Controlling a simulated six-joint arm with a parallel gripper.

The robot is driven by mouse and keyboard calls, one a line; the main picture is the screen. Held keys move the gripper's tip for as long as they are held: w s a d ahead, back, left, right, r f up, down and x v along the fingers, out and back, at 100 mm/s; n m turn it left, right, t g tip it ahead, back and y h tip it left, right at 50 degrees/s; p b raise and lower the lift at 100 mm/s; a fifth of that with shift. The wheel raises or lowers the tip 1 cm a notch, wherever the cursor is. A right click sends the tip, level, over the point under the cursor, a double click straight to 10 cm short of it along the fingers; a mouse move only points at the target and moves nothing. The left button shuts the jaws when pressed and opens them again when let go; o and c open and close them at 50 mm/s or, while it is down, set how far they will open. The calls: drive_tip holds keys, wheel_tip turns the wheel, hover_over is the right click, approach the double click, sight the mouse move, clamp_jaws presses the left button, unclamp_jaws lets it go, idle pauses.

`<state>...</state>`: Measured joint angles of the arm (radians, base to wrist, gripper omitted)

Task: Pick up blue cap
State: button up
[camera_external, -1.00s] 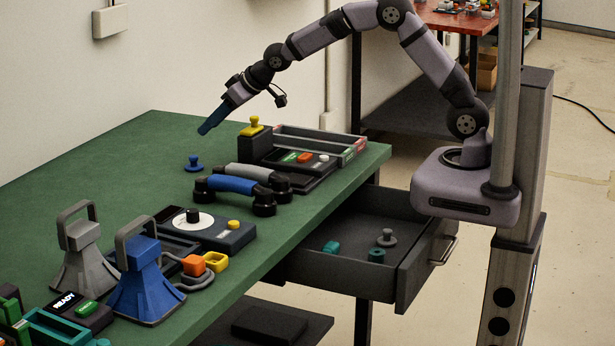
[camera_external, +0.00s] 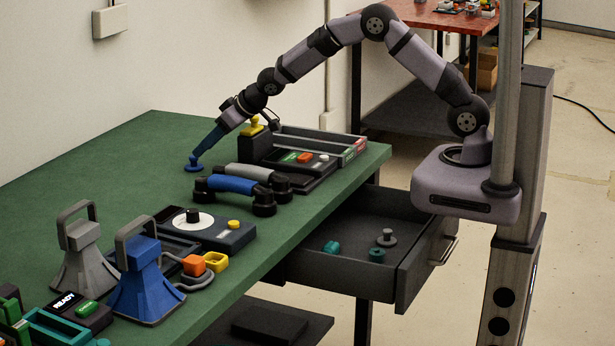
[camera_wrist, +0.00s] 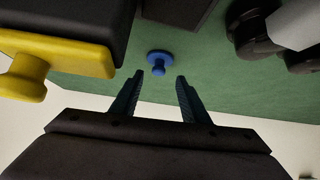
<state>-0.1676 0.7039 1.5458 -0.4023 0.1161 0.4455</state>
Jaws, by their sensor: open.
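The blue cap (camera_external: 194,166), a small knob on a round flange, stands on the green table near its far left side. It also shows in the wrist view (camera_wrist: 159,62), just beyond and between the fingertips. My gripper (camera_external: 199,155) is low over the cap in the external view, its tips close above or beside the knob. In the wrist view my gripper (camera_wrist: 158,74) has its two fingers apart with nothing between them. I cannot tell whether a finger touches the cap.
A yellow knob (camera_external: 252,126) on a dark box stands right of my gripper. An open drawer (camera_external: 340,262) holds teal and grey caps. The green table (camera_external: 110,160) is bare to the left.

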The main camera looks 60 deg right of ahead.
sight(199, 166)
drive_tip(key=shift+p+x, duration=0.8)
drive_tip(key=shift+x, duration=1.65)
drive_tip(key=shift+s+d+f, duration=0.1)
drive_tip(key=shift+d, duration=0.05)
drive_tip(key=shift+c, duration=0.7)
clamp_jaws()
